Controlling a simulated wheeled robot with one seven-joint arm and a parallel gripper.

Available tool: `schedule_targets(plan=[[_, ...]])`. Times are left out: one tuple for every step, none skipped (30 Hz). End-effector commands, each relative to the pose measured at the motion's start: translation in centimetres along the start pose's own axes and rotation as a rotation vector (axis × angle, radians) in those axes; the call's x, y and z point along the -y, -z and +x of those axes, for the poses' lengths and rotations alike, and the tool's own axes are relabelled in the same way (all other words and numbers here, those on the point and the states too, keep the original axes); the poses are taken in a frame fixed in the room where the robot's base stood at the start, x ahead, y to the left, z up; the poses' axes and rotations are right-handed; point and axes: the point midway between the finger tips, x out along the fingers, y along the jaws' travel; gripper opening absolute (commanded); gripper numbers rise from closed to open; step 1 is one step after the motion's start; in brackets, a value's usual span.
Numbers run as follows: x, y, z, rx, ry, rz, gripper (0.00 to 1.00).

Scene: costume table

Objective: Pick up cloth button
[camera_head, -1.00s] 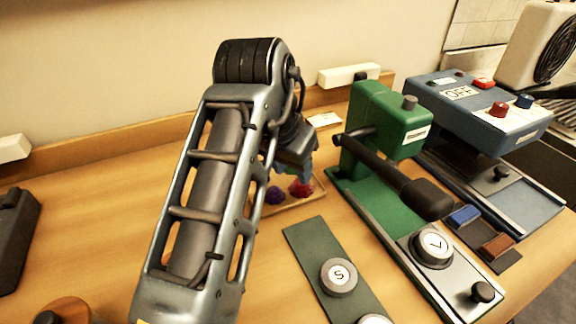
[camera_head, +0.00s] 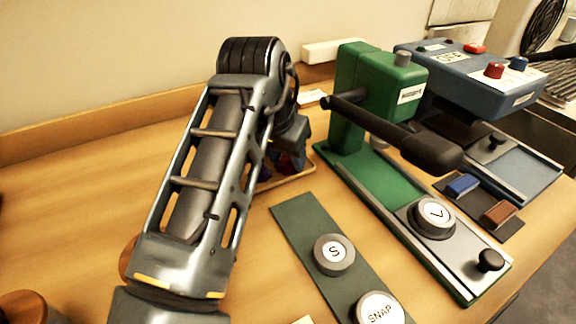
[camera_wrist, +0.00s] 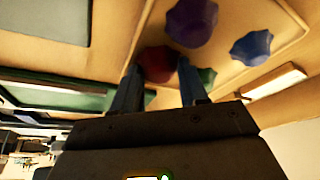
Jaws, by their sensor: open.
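Several small lumpy coloured pieces, which look like cloth buttons, lie in a shallow wooden tray (camera_wrist: 283,62). The red piece appears in the gap between the fingertips; I cannot tell how far below. The green piece is partly hidden by one finger. In the head view my arm hides most of the tray (camera_head: 292,182).
A green press (camera_head: 362,90) with a black lever (camera_head: 425,145) stands close right of the tray. A dark green strip with an S knob (camera_head: 334,253) and SNAP knob (camera_head: 380,309) lies in front. A blue machine (camera_head: 465,75) is farther right. The table's left is mostly clear.

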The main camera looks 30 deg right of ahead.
Motion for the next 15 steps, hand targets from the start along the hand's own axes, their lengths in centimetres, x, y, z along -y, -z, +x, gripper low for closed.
schedule_targets(plan=[[-0.01, 0.04, -0.07, 0.0, 0.0, 0.0, 0.43], [-0.02, 0.04, -0.07, 0.0, 0.0, 0.0, 0.43], [-0.02, 0.04, -0.07, 0.0, 0.0, 0.0, 0.43], [-0.02, 0.04, -0.07, 0.0, -0.001, 0.0, 0.4], [-0.03, 0.04, -0.07, 0.0, -0.001, 0.0, 0.37], [-0.03, 0.04, -0.07, 0.0, -0.001, 0.0, 0.33], [-0.03, 0.04, -0.07, 0.0, -0.001, 0.0, 0.31], [-0.03, 0.04, -0.07, 0.0, -0.001, 0.0, 0.28], [-0.03, 0.04, -0.07, 0.0, -0.001, 0.0, 0.24], [-0.03, 0.04, -0.07, 0.0, -0.001, 0.0, 0.21], [-0.03, 0.04, -0.07, 0.0, -0.001, 0.0, 0.18], [-0.03, 0.04, -0.07, 0.0, -0.001, 0.001, 0.14], [-0.03, 0.04, -0.08, 0.0, -0.001, 0.0, 0.11], [-0.03, 0.04, -0.07, 0.0, -0.001, 0.001, 0.09], [-0.03, 0.04, -0.08, 0.0, -0.001, 0.001, 0.06]])
